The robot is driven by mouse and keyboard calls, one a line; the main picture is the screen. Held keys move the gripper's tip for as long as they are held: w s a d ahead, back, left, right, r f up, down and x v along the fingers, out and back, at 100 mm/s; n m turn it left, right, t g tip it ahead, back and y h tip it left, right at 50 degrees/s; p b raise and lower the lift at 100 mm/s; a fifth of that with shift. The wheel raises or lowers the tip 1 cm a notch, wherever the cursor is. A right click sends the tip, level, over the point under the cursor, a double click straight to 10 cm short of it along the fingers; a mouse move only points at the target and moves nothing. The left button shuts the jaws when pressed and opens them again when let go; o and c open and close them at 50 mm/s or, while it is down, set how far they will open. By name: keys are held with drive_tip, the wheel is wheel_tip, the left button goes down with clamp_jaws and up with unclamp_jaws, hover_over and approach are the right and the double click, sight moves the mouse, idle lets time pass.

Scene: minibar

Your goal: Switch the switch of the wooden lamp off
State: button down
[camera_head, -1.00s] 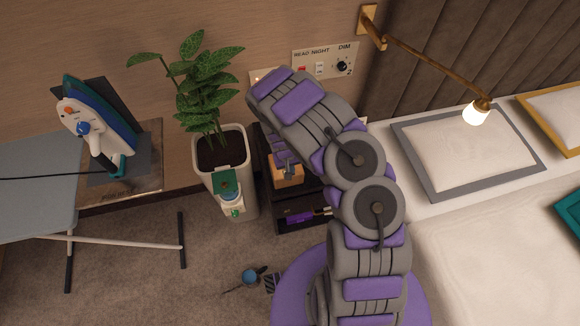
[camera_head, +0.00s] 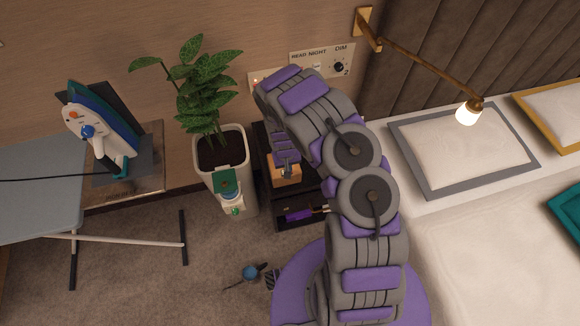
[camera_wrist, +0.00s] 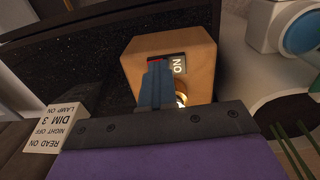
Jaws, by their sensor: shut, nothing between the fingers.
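The wooden lamp (camera_head: 281,176) is a small light-wood block on the black nightstand in the head view. In the wrist view the wooden lamp (camera_wrist: 200,48) fills the upper middle. Its dark recess holds a switch (camera_wrist: 179,64) with a pale face lettered "ON" and a bit of red beside it. A bright glow shows low on the block, partly hidden by my gripper. My gripper (camera_wrist: 157,66) is shut and empty, its tips over the left part of the switch recess; I cannot tell whether they touch. In the head view my gripper (camera_head: 288,170) is over the lamp.
A potted plant (camera_head: 222,155) stands left of the nightstand (camera_head: 283,215). A white block with lettering (camera_wrist: 55,130) is at the left of the wrist view. A bed with a pillow (camera_head: 465,150) is at right, under a lit wall lamp (camera_head: 467,112).

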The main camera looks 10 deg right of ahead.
drive_tip(key=shift+a, duration=0.85)
wheel_tip(320, 180, up, 14)
drive_tip(key=a+p, duration=0.1)
drive_tip(key=p, duration=0.2)
drive_tip(key=shift+a+f, duration=0.15)
drive_tip(key=shift+a, duration=0.1)
drive_tip(key=shift+w+a, duration=0.1)
drive_tip(key=shift+a+p, duration=0.3)
drive_tip(key=shift+p, duration=0.05)
